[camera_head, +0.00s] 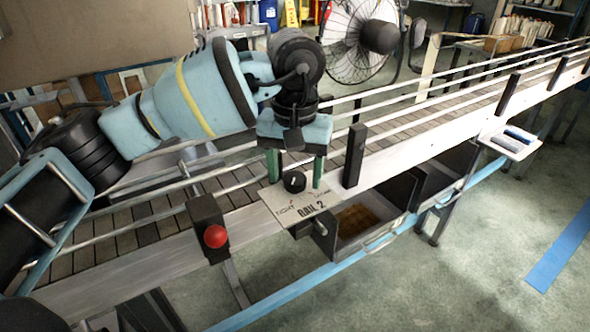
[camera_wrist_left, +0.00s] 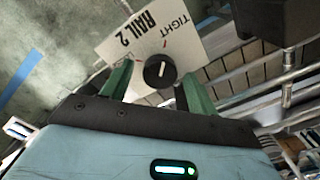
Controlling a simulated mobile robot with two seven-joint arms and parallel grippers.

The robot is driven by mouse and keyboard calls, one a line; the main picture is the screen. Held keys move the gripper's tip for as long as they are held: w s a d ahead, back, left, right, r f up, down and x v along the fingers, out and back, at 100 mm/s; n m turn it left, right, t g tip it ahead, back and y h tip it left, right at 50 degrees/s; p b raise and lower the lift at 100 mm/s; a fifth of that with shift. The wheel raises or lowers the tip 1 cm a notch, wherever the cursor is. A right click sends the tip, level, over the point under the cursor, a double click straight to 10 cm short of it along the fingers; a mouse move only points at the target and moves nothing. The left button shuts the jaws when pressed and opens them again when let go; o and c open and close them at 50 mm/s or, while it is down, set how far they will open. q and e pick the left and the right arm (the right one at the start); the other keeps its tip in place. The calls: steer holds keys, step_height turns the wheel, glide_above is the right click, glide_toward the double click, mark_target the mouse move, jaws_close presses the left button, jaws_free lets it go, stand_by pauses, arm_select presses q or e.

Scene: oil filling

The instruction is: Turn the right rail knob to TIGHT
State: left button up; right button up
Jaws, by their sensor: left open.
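The right rail knob (camera_head: 293,181) is a small round black knob on a pale plate (camera_head: 277,207) marked "RAIL 2" and "TIGHT"; the lettering on the right is hard to read. My left gripper (camera_head: 295,178) comes down from above, open, with its green fingers on either side of the knob. The left wrist view also shows the knob (camera_wrist_left: 159,72) between the fingers, with gaps on both sides. A white line on the knob's face points roughly toward the red tick near "TIGHT"; its exact angle is hard to tell. My right gripper is not in view.
A slatted conveyor (camera_head: 150,232) with metal rails runs to the upper right. A black post (camera_head: 354,155) stands just right of the plate. A red button (camera_head: 215,236) on a black box is to the left. An open drawer (camera_head: 372,240) is below. A fan (camera_head: 362,38) stands behind.

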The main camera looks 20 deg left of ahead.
mark_target(295, 177)
arm_select(q)
step_height(295, 177, up, 8)
steer(key=shift+f, duration=0.1)
stand_by(0.4)
